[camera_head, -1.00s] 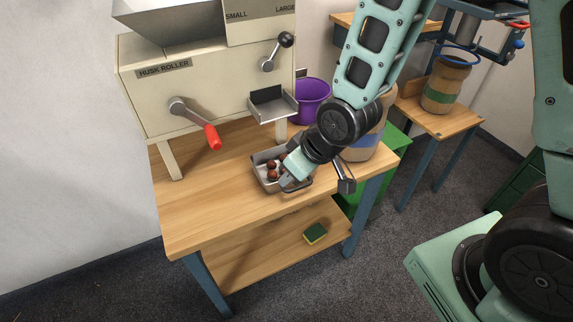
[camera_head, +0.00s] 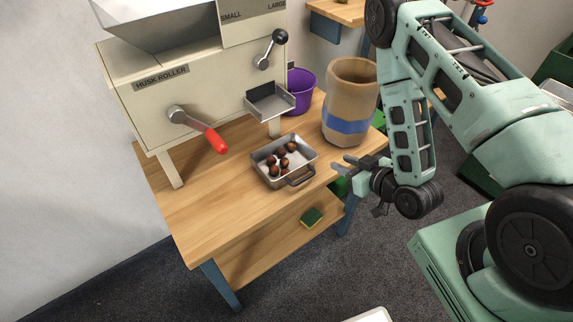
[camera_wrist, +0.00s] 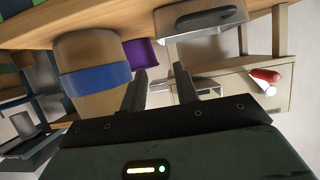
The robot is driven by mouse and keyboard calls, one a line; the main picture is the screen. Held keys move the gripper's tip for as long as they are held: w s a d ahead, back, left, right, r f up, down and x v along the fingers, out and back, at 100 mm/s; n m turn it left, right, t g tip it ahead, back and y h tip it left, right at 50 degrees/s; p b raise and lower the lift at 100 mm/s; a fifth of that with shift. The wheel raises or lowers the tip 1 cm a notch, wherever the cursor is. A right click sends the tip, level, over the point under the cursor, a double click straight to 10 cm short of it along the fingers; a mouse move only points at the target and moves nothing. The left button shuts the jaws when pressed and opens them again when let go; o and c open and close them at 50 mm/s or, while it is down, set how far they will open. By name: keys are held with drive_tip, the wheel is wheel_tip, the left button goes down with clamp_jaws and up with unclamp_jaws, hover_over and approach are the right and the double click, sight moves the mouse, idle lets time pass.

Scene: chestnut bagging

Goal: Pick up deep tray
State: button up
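The deep tray (camera_head: 302,157) is a grey metal tray with a handle on its near right side. It sits on the wooden table and holds several brown chestnuts (camera_head: 281,161). My gripper (camera_head: 341,164) is to the right of the tray, just off the table's right edge, with its fingers pointing left toward the handle side. It is apart from the tray. In the wrist view, my gripper's fingers (camera_wrist: 160,88) are spread with nothing between them. The tray (camera_wrist: 170,22) shows at the top of that view with its handle facing the camera.
The husk roller machine (camera_head: 185,95) stands behind the tray, its chute (camera_head: 268,100) close above. A tan pot with a blue band (camera_head: 350,100) stands behind my gripper. A purple bucket (camera_head: 300,90) is behind it. The table's front left (camera_head: 205,215) is clear.

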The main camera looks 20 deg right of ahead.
drive_tip(key=b, duration=1.2)
approach(311, 148)
drive_tip(key=x, duration=0.4)
drive_tip(key=shift+a+f, duration=0.15)
drive_tip(key=shift+a, duration=0.05)
drive_tip(key=shift+r+p+x, duration=0.2)
drive_tip(key=shift+p+x, duration=0.35)
drive_tip(key=shift+x, duration=0.9)
drive_tip(key=shift+p+x, duration=0.35)
drive_tip(key=shift+x, duration=2)
drive_tip(key=shift+d, duration=0.2)
clamp_jaws()
